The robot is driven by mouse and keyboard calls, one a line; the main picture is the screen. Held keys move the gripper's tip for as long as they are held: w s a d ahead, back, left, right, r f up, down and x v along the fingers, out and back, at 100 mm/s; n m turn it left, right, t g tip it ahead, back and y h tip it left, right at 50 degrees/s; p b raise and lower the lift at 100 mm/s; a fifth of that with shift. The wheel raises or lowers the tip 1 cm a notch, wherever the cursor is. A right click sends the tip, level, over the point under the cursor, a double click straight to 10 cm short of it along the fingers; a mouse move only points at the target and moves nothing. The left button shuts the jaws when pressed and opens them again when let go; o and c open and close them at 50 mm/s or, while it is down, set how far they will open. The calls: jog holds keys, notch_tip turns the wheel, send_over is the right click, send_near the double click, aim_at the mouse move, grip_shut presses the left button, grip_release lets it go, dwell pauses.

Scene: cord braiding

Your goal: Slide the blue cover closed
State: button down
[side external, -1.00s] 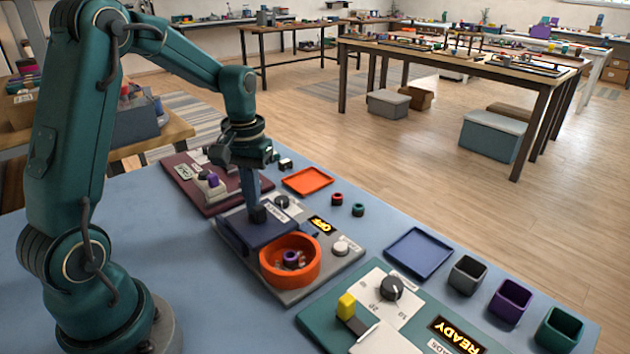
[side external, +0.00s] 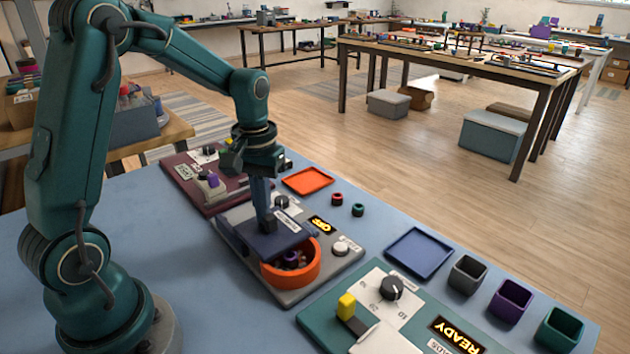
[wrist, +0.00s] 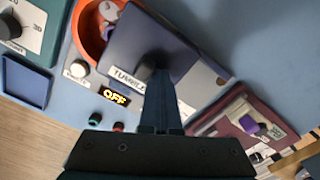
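The blue cover (side external: 275,240) lies partly over the round orange bowl (side external: 308,275) on the grey panel (side external: 345,262). It hides the far-left part of the bowl; the near part is uncovered, with small purple and grey pieces inside. In the wrist view the cover (wrist: 170,50) overlaps the orange rim (wrist: 88,30). My gripper (side external: 268,226) points down at the dark knob on the cover. In the wrist view its fingers (wrist: 155,82) reach the dark knob (wrist: 150,66). The fingertips are small and close together there; I cannot tell whether they grip it.
The grey panel also has a black dial, an OFF display (side external: 319,224) and a white button (side external: 341,248). A maroon panel (side external: 188,178) lies behind, a green READY panel (side external: 318,318) in front. An orange tray (side external: 307,181) and blue tray (side external: 419,253) lie to the right.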

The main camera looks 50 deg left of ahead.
aim_at(277, 234)
jog(key=shift+d, duration=2.6)
jog(key=shift+a, duration=0.15)
jog(key=shift+a, duration=0.5)
jog(key=shift+r, duration=0.15)
notch_tip(277, 234, up, 11)
